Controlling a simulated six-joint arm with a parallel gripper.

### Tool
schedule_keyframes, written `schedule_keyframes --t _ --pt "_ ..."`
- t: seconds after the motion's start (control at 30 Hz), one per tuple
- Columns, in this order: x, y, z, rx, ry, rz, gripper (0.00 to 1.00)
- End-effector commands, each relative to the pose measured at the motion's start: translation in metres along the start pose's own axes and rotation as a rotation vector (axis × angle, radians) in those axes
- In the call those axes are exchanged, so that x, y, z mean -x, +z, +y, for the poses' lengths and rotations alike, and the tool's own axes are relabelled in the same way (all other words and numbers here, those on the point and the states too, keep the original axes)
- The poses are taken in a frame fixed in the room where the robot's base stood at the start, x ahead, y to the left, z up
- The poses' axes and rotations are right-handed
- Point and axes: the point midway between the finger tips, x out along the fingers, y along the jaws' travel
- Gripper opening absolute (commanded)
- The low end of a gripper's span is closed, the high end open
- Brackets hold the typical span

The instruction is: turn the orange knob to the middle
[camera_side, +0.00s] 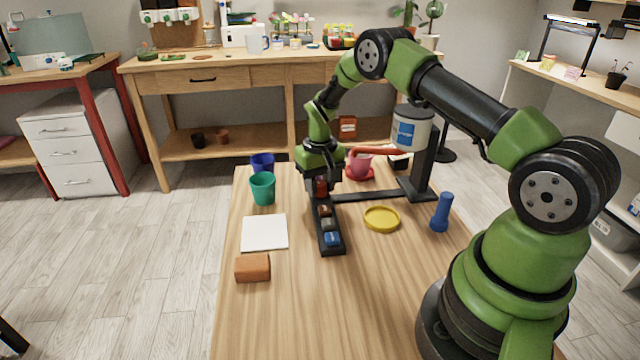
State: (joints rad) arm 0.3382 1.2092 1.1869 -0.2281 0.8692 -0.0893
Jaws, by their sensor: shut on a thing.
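A narrow black strip (337,249) lies on the wooden table, running away from the front, with a row of small coloured knobs. The blue knob (332,239) is nearest, then a grey one (328,225), then an orange-brown one (324,211). My gripper (320,189) points straight down over the strip's far end. It is shut on a reddish knob (321,186), partly hidden between the fingers. Whether this knob or the orange-brown one is the orange knob is hard to tell. The knobs' turn positions are too small to read.
A white card (265,232), an orange-brown block (253,267) and green (263,188) and blue (262,163) cups lie left. A yellow dish (382,218), a blue pestle-like thing (441,212) and a black stand (424,165) are right. The front table is clear.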

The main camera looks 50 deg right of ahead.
Motion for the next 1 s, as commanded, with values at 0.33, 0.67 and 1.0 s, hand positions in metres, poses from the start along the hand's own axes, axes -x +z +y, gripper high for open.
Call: schedule_keyframes --t 0.33,0.67,1.0 --pt "0.0005 -0.0007 0.0000 0.282 0.000 0.003 0.09" --pt "0.0006 -0.0009 -0.0001 0.439 0.000 0.004 0.09" --pt "0.0007 -0.0010 -0.0002 0.480 0.001 0.004 0.09"
